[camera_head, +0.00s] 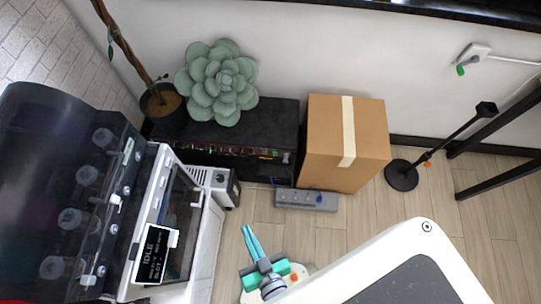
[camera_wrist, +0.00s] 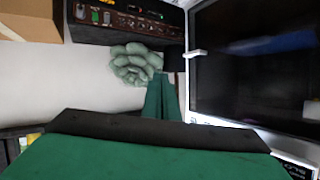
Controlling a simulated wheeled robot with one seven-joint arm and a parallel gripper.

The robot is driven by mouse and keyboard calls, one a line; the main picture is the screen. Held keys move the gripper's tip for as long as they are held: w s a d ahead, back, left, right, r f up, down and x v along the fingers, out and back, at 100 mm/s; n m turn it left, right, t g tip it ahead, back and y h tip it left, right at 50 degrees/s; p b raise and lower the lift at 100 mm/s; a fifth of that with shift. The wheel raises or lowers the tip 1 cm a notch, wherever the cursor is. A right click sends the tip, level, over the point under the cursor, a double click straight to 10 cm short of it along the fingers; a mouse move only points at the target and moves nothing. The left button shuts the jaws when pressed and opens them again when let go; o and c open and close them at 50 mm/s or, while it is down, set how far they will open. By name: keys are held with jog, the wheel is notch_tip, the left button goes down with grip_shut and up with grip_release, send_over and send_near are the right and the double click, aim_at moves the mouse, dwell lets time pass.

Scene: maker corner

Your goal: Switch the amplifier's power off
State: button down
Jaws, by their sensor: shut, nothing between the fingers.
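The amplifier (camera_head: 275,112) appears to be the long black unit against the wall, with a green succulent on top. Its front panel (camera_head: 213,149) carries a row of small controls, too small to read in the head view. In the wrist view the panel (camera_wrist: 130,22) shows at the top, with small knobs, a green patch and a red patch. I cannot tell which control is the power switch or how it is set. My gripper (camera_head: 246,228) is shut and empty, in front of the amplifier and apart from it. Its green fingers (camera_wrist: 162,80) also show in the wrist view.
A dark-lidded machine (camera_head: 70,190) with an "IDLE" display stands left. A small grey box (camera_head: 225,188) and a grey power strip (camera_head: 290,199) are near the amplifier. A cardboard box (camera_head: 325,130) stands to its right.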

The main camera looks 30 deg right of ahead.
aim_at(275, 153)
jog(key=w+d+f+m+g+h, duration=0.2)
jog(key=w+d+f+m+g, duration=0.15)
jog(key=w+f, duration=0.35)
jog(key=w+d+f+m+g+h, duration=0.2)
jog(key=w+d+f+m, duration=0.3)
jog(key=f, duration=0.5)
jog(key=w+d+m+g+h, duration=0.3)
jog(key=w+d+m+g, duration=0.2)
jog(key=w+m, duration=0.6)
jog(key=shift+w+d+r+m, duration=0.2)
jog(key=shift+d+r+m, duration=0.2)
jog(key=shift+d+m, duration=0.35)
jog(key=shift+g, duration=0.25)
jog(key=w+d+f, duration=0.5)
jog(key=d+f, duration=0.2)
jog(key=d, duration=0.1)
jog(key=shift+w+f, duration=0.15)
